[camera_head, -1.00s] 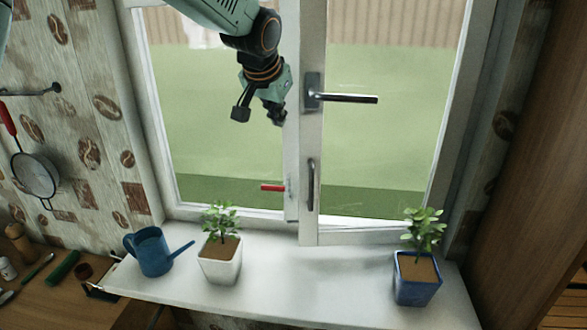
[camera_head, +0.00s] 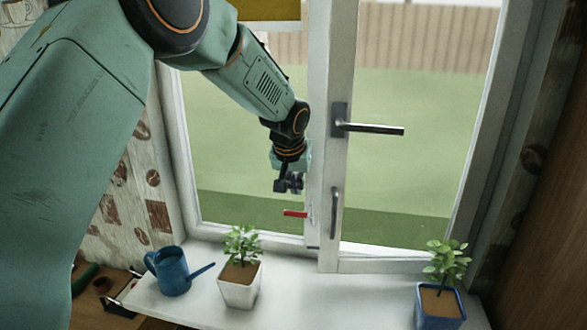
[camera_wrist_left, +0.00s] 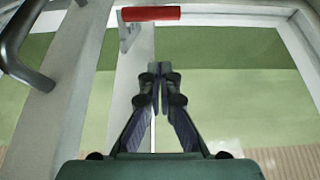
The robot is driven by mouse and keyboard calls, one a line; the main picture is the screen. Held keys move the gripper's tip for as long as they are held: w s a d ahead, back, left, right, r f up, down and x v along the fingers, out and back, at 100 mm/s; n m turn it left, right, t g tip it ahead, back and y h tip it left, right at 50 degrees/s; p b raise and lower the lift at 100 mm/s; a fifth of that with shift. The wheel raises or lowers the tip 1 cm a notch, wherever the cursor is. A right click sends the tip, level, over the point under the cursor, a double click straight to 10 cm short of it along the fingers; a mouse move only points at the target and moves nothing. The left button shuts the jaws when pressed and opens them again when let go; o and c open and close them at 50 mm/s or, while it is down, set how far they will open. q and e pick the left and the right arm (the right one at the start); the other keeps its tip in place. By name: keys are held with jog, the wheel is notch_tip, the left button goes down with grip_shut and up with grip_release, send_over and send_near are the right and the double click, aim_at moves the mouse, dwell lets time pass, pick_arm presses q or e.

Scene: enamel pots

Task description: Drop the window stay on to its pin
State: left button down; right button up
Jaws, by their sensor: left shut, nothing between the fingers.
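A short red grip (camera_head: 296,213) on a pale metal plate sits at the lower part of the window's middle post; it seems to be part of the stay, but I cannot tell for sure. It also shows at the top of the left wrist view (camera_wrist_left: 150,13). I cannot make out the pin. My left gripper (camera_head: 290,186) is shut and empty, just above the red grip in the head view. In the left wrist view its fingertips (camera_wrist_left: 160,72) are together and apart from the red grip. My right gripper is not in view.
A lever handle (camera_head: 370,129) and a dark pull bar (camera_head: 335,212) are on the right sash. On the white sill (camera_head: 310,300) stand a blue watering can (camera_head: 172,272), a plant in a white pot (camera_head: 239,287) and one in a blue pot (camera_head: 440,306).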

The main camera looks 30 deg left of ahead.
pick_arm(q)
jog(key=s+f, duration=0.1)
jog(key=s+d+f, duration=0.1)
jog(key=s, duration=0.1)
jog(key=shift+s, duration=0.1)
jog(key=shift+w+f, duration=0.15)
jog(key=shift+w, duration=0.1)
